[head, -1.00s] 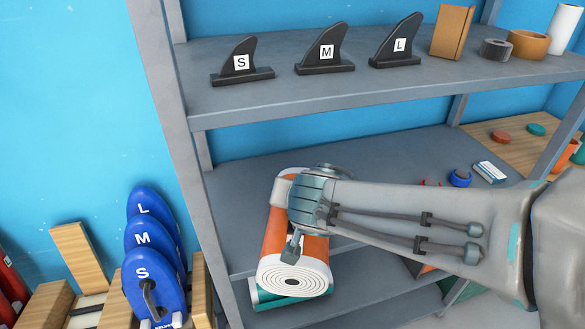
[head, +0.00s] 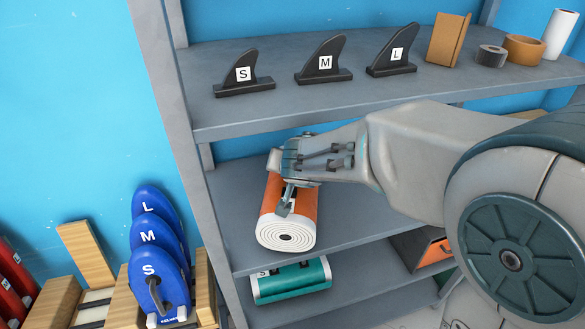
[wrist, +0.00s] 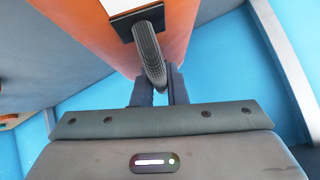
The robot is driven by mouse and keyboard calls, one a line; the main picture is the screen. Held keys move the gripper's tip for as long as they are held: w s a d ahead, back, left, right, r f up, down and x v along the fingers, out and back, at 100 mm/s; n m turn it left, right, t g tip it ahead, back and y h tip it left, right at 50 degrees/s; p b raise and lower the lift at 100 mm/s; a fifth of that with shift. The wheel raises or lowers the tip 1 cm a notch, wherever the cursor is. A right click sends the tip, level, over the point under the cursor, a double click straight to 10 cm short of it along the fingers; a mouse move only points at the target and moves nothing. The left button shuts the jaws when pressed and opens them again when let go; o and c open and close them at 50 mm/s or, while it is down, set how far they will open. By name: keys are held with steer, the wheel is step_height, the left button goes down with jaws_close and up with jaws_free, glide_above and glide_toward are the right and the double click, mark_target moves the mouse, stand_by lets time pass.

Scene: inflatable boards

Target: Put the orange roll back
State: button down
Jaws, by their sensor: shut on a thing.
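The orange roll (head: 302,207) with white ends is at the left part of the middle shelf (head: 345,215), its spiral end facing me. I cannot tell whether it rests on the shelf board or hangs just above it. My gripper (head: 287,203) is over the roll, shut on its dark strap handle. The wrist view shows the fingers (wrist: 158,90) closed on the grey handle (wrist: 149,50), with the orange side of the roll (wrist: 85,25) behind it. My arm hides the right part of the middle shelf.
A teal roll (head: 290,279) lies on the lower shelf below, with an orange and dark box (head: 434,252) to its right. Black fins (head: 323,62) stand on the upper shelf above my arm. A grey post (head: 175,130) is close on the left.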

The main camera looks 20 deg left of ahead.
steer(key=shift+f+b, duration=0.5)
steer(key=shift+f, duration=0.3)
steer(key=c, duration=1.5)
jaws_free()
steer(key=shift+o, duration=0.2)
